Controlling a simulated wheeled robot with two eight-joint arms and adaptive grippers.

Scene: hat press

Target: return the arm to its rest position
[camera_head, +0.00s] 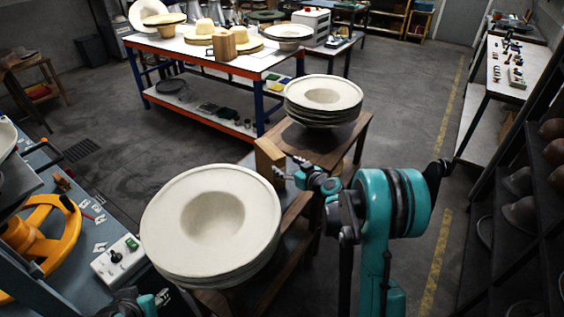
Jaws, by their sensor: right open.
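My right arm (376,262) is teal and comes up from the bottom, right of centre. Its gripper (292,176) points left, beside a wooden block-like upright (268,160) at the near end of a wooden stand. It is open with nothing visible in it. I cannot tell whether it touches the wood. My left gripper (148,302) shows only in part at the bottom edge, below the near stack of cream hat blanks (212,218). Its fingers are unclear.
A second stack of hat blanks (323,98) stands on the wooden stand (345,138). A press with a yellow handwheel (45,235) and control box (118,258) is at left. A worktable (190,50) with hats is behind. Dark shelves (520,180) stand right. Floor (420,130) is clear between.

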